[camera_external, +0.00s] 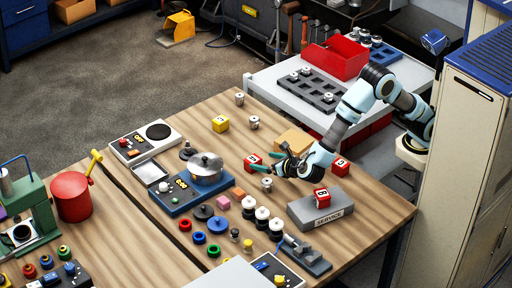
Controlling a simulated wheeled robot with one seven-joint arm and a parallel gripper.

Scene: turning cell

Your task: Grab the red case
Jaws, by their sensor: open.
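A second small red case (338,166) with a white label sits right of the gripper. A third, labelled one (321,198) rests on the grey block marked SERVICE (318,213). A much larger red box (338,57) stands on the grey cart. Which red item the task names is unclear.
A silver lidded pot (205,168) on a blue base stands left of the gripper. A cardboard-coloured block (294,141) is close behind it. Several coloured rings and knobs crowd the front. A beige cabinet (468,150) stands at right.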

